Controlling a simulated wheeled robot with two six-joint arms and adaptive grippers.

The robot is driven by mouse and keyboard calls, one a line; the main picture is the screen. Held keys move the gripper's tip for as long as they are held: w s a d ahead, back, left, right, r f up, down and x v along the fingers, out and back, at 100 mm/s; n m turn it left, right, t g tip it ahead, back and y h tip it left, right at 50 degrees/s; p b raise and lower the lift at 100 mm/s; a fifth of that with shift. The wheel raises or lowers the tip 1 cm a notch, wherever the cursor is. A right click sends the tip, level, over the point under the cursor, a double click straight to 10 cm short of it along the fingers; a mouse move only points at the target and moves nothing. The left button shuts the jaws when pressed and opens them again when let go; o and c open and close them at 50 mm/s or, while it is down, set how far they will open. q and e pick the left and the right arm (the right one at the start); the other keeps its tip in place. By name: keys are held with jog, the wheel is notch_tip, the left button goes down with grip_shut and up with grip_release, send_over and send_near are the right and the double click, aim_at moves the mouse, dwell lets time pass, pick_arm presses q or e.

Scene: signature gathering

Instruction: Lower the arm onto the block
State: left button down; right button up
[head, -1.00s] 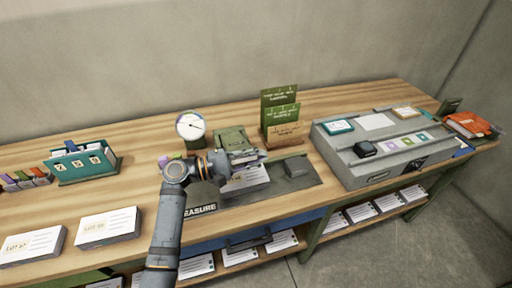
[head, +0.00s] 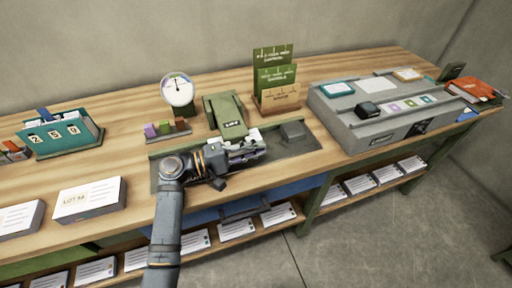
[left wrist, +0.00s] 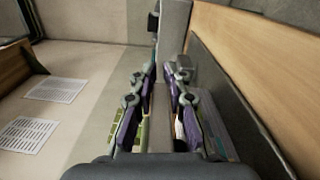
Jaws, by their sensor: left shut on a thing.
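A green hinged arm (head: 226,115) with a small label at its front end stands on the dark measuring plate (head: 290,150) and slopes toward me. A white paper block (head: 248,134) lies beneath its front end, largely covered by my gripper. My left gripper (head: 250,150) comes in from the left and is shut at the arm's front end; the held part is mostly hidden. I cannot tell whether the arm touches the block. My right gripper is not in view.
A grey stop block (head: 293,131) sits right on the plate. Green card racks (head: 275,85) stand behind; a large grey console (head: 375,118) is farther right.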

pick_arm(q)
jog(key=shift+f, duration=0.2)
jog(key=c, duration=1.3)
grip_release()
jog(key=shift+a, duration=0.25)
jog(key=shift+r, duration=0.1)
jog(key=shift+d, duration=0.1)
jog(key=v, duration=1.2)
